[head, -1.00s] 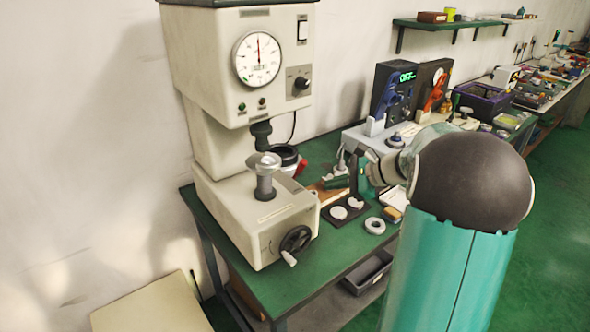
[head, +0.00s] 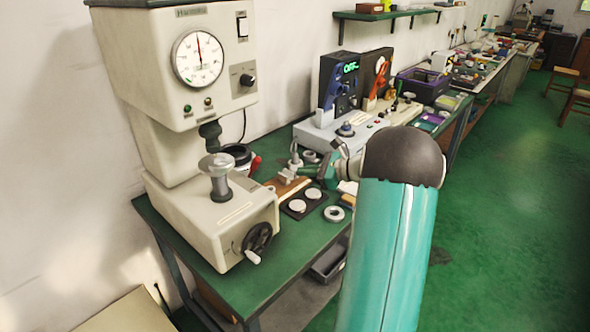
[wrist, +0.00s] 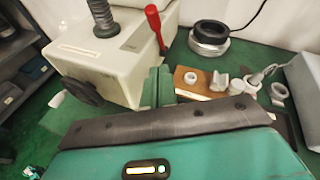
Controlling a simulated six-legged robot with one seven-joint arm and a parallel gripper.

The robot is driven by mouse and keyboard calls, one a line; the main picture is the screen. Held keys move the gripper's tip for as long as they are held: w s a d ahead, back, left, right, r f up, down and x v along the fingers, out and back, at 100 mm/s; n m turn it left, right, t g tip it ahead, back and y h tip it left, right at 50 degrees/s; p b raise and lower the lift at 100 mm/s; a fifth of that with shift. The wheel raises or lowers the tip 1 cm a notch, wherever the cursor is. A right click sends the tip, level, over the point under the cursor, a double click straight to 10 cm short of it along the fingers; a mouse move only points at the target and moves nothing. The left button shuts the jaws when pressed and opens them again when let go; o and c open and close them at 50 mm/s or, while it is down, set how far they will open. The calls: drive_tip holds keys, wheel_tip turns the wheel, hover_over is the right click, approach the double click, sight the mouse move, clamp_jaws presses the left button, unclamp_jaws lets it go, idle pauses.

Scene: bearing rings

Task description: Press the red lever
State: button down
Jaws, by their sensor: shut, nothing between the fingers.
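The red lever (wrist: 153,22) stands up at the side of the cream hardness tester (wrist: 110,45) in the wrist view. It has a thick red grip on a thin rod that runs down beside the housing. In the head view only a small red part of the lever (head: 255,163) shows behind the tester. My gripper (wrist: 159,74) shows as green fingers, shut and empty, below the lever in the picture and apart from it. In the head view my gripper (head: 306,172) is small and partly hidden by my arm, to the right of the lever.
A wooden block (wrist: 205,83) with small metal pieces lies right of my fingers. A dark ring on a silver base (wrist: 209,38) stands behind it. A grey device (head: 338,132) with an OFF display stands farther along the green bench (head: 205,260).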

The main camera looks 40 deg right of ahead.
drive_tip(key=w+a, duration=0.6)
drive_tip(key=w, duration=0.4)
drive_tip(key=shift+f, duration=0.3)
